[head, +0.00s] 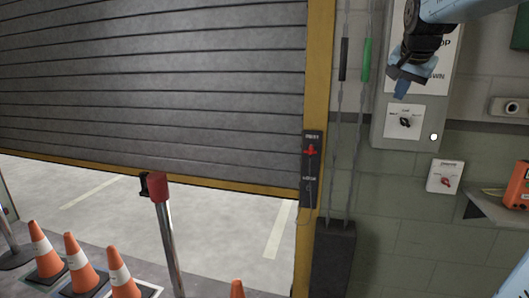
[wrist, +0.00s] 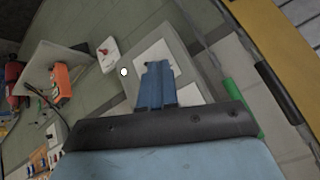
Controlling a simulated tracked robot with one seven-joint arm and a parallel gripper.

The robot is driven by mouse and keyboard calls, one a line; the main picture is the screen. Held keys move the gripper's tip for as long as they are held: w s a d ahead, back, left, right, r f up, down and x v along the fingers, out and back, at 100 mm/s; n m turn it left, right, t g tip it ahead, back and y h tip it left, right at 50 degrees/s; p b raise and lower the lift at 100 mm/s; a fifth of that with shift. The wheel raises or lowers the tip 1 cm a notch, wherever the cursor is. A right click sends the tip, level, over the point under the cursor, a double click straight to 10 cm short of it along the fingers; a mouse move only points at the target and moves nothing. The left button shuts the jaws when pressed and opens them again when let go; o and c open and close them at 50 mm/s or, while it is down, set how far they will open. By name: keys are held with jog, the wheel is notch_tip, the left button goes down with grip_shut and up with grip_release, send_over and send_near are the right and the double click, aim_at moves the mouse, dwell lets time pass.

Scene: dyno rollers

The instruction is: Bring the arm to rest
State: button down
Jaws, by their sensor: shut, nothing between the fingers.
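My gripper (head: 403,86) hangs from my blue and black arm at the top right of the head view. It is in front of the grey control box (head: 395,138) on the wall, just above the white plate with a black rotary switch (head: 405,122). In the wrist view its blue fingers (wrist: 157,82) are together and hold nothing. I cannot tell whether the fingertips touch the box.
A partly raised roller shutter (head: 150,90) fills the left. A red-handled lock (head: 311,151) is on its yellow frame. Green and black cord handles (head: 366,60) hang beside the box. A red-knobbed switch (head: 445,176) and an orange device (head: 517,186) on a shelf are right. Cones (head: 78,258) stand lower left.

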jog(key=s+a+f+n+g+y, duration=0.1)
jog(key=s+a+f+n, duration=0.3)
jog(key=s+f, duration=0.5)
jog(key=s+a+f+n+g+y, duration=0.1)
jog(key=s+a+f+n, duration=0.3)
jog(key=s+a+f, duration=0.4)
jog(key=s+f, duration=0.1)
jog(key=s, duration=0.6)
jog(key=shift+a+f+n, duration=0.15)
jog(key=shift+f+n, duration=0.05)
jog(key=shift+n, duration=0.1)
dwell(1.0)
